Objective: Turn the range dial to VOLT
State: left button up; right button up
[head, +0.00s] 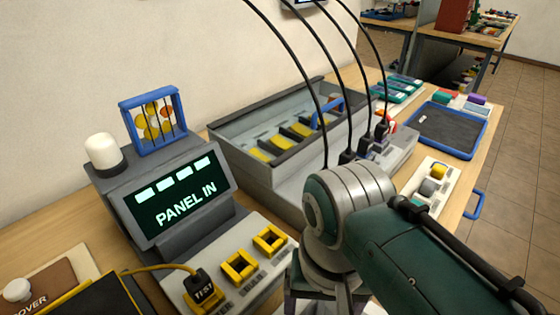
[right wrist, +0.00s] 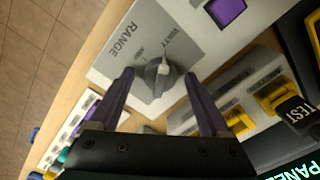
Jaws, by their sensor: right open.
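The range dial (right wrist: 158,78) is a dark grey knob with a pale pointer mark on a light grey panel (right wrist: 170,25) in the right wrist view. The panel reads RANGE beside smaller labels that are hard to read. The pointer mark faces the label side; I cannot tell exactly which label it meets. My right gripper (right wrist: 160,77) is open, its two purple fingers on either side of the dial, with no clear contact. In the head view my right arm hides the dial and its panel. My left gripper is not in view.
A display (head: 180,195) reads PANEL IN. A black TEST plug (head: 203,290) sits at a yellow socket, with two yellow sockets (head: 268,240) beside it. Black cables run to plugs on the grey unit (head: 290,185). A blue-rimmed tray (head: 484,140) lies at the right.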

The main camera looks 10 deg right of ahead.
grip_shut()
dwell(0.8)
